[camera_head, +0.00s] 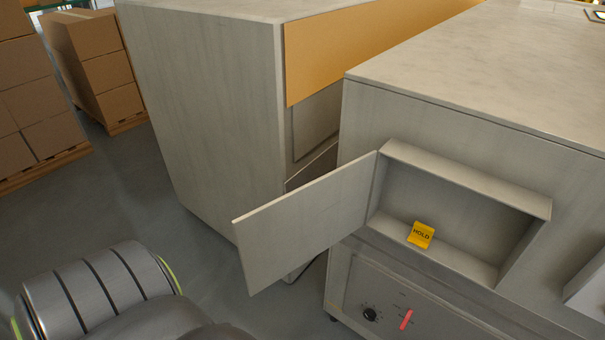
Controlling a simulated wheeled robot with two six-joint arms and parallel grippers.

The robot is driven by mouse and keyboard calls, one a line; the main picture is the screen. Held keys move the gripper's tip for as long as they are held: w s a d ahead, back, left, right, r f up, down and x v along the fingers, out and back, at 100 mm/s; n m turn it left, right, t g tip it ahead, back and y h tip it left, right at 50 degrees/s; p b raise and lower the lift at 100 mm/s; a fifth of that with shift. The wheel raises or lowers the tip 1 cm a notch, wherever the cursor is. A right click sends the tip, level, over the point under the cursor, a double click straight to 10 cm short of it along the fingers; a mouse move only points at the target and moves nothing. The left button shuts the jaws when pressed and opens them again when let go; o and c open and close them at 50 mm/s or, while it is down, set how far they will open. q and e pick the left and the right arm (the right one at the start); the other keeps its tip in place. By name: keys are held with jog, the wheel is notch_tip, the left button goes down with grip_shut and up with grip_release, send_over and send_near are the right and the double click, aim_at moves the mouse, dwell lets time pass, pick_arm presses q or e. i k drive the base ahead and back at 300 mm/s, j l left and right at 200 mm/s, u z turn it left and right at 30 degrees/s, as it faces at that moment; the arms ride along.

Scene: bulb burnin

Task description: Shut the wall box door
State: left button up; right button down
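The wall box (460,168) is a shallow grey box on the front of a grey cabinet at the right. Its door (305,222) is hinged on the box's left edge and stands wide open, swung out to the left. Inside the box a yellow tag (421,235) reading HOLD sits on the floor near the left side. Neither gripper is in view.
Below the box is a panel with a black knob (369,314) and a red lever (406,319). Another grey cabinet (205,110) with an orange panel (360,45) stands behind the door. Stacked cartons (35,95) are at the far left. Grey floor lies open between.

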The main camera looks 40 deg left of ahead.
aim_at(275, 239)
jog(key=j+z, duration=0.15)
jog(key=j, duration=0.4)
jog(key=j+z, duration=0.2)
jog(key=j, duration=0.35)
jog(key=k+j+z, duration=0.15)
jog(key=j, duration=0.35)
jog(key=j+z, duration=0.15)
jog(key=j, duration=0.4)
jog(key=k+j+z, duration=0.2)
jog(key=j, duration=0.3)
